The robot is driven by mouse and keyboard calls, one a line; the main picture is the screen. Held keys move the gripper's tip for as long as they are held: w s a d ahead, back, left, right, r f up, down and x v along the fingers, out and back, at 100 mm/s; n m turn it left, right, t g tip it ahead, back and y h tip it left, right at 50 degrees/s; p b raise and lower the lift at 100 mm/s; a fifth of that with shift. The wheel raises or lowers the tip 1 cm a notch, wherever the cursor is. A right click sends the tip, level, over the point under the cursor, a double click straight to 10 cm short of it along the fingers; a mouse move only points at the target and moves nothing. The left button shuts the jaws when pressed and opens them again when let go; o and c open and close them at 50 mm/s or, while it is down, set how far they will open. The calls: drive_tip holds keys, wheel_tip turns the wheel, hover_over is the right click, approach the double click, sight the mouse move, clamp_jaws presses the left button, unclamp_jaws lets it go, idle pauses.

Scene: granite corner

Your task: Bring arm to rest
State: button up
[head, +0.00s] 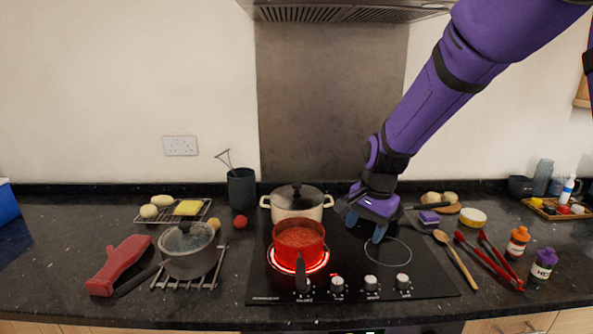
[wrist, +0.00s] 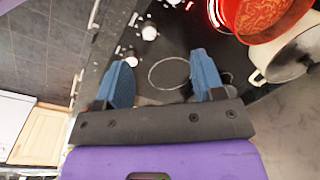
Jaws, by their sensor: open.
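My gripper (head: 379,232) hangs over the right side of the black hob (head: 262,286), just right of the pots. In the wrist view its two blue fingers (wrist: 160,82) stand wide apart with nothing between them. A red saucepan (head: 299,246) of orange-red food sits on the glowing front-left ring. It also shows in the wrist view (wrist: 225,18). A cream lidded pot (head: 297,203) stands behind it, close to my gripper's left side.
A grey lidded pan (head: 188,250) rests on a rack at left beside a red mitt (head: 118,264). Right of the hob are a wooden spoon (head: 457,260), red tongs (head: 489,263), an orange-capped bottle (head: 517,242) and a purple-capped bottle (head: 542,265). The front-right ring is bare.

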drive_tip(key=s+d+r+n+t, duration=0.1)
drive_tip(key=s+d+r+n, duration=0.1)
drive_tip(key=s+d+r, duration=0.35)
drive_tip(key=s+d+r+n+t, duration=0.1)
drive_tip(key=s+d+r+n, duration=0.15)
drive_tip(key=s+r, duration=0.5)
drive_tip(key=s+d+r+n+t, duration=0.1)
drive_tip(key=s+d+r+n, duration=0.1)
drive_tip(key=s, duration=0.5)
drive_tip(key=s+d+r+n+t+h, duration=0.1)
drive_tip(key=s+d+r+n, duration=0.1)
drive_tip(key=s, duration=0.5)
drive_tip(key=shift+d+r, duration=0.25)
drive_tip(key=shift+d, duration=0.45)
